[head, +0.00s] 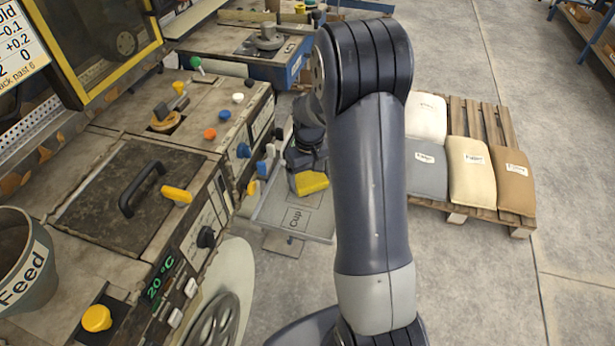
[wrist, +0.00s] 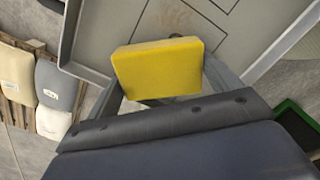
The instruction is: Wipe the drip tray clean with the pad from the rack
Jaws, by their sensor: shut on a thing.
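A yellow pad (head: 311,182) is held at the end of my arm, over the grey drip tray (head: 318,226). In the wrist view the pad (wrist: 168,68) sits in the jaws of my gripper (wrist: 172,98), which is shut on it. The pad covers part of the tray (wrist: 118,22) behind it. A brownish smudge shows on the tray floor just beyond the pad. The tray floor has outlined areas, one marked "Cup". I cannot tell whether the pad touches the tray. My arm hides the tray's right part in the head view.
The machine bench with knobs and a black-handled hatch (head: 133,190) stands left of the tray. A feed bucket (head: 22,265) is at the far left. A pallet (head: 483,120) with several sacks lies to the right. The floor between is open.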

